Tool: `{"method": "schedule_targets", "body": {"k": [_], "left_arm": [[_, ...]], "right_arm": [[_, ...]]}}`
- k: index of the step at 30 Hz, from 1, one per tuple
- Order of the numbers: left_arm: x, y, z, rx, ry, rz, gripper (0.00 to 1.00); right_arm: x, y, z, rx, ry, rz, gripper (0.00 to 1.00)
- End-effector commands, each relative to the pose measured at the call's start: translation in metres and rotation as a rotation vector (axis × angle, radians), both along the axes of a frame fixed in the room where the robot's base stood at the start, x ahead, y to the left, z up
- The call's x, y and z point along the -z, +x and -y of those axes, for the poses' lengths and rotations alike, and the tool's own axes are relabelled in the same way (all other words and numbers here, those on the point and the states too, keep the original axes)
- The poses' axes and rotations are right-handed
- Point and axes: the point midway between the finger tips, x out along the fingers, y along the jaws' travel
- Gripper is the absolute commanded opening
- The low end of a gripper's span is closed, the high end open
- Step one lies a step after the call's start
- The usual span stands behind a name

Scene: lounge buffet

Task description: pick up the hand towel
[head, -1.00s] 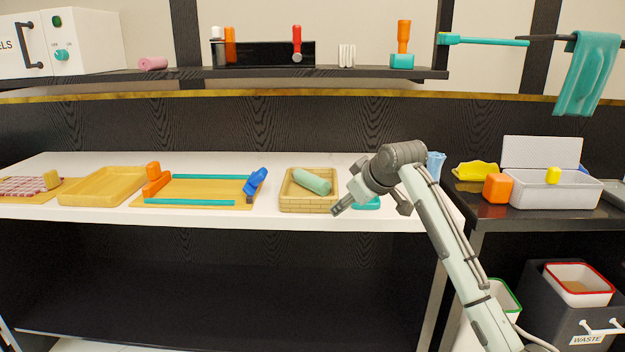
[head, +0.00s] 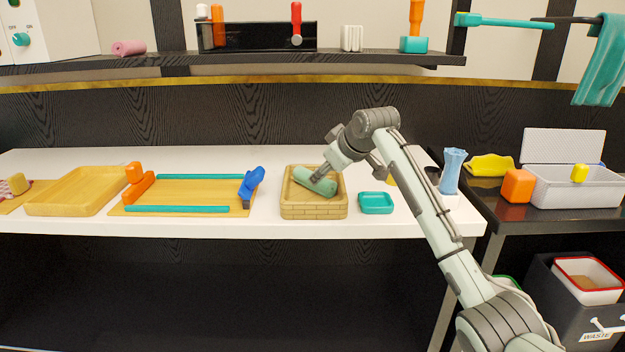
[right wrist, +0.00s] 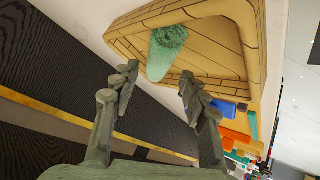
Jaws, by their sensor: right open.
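The towel roll (right wrist: 166,54) lies just beyond the fingertips, inside the basket (right wrist: 210,55). I cannot tell whether a fingertip touches it. My left gripper is out of view.
A board with teal bars (head: 185,193) and a wooden tray (head: 75,193) are to the left. A teal cloth (head: 600,62) hangs at upper right. A shelf (head: 240,60) runs above.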

Motion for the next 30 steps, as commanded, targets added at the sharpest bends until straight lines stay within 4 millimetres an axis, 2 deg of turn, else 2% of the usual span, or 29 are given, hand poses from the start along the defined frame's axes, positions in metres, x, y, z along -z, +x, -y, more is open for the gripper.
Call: {"method": "schedule_targets", "body": {"k": [4, 6, 9, 20, 28, 30], "left_arm": [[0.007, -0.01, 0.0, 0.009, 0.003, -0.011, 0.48], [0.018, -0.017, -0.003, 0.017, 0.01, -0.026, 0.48], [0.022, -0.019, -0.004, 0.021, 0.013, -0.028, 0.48], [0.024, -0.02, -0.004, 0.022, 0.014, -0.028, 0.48], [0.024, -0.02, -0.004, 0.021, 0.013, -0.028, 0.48], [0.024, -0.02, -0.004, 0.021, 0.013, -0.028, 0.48]], "right_arm": [[0.013, 0.012, -0.006, 0.0, 0.0, -0.004, 0.44], [0.021, 0.019, -0.011, -0.001, 0.001, -0.004, 0.44], [0.031, 0.029, -0.014, 0.001, 0.001, -0.003, 0.44], [0.038, 0.036, -0.017, 0.0, 0.0, 0.0, 0.44], [0.038, 0.036, -0.017, 0.001, 0.001, 0.0, 0.12], [0.038, 0.036, -0.017, 0.001, 0.001, 0.0, 0.1]]}}
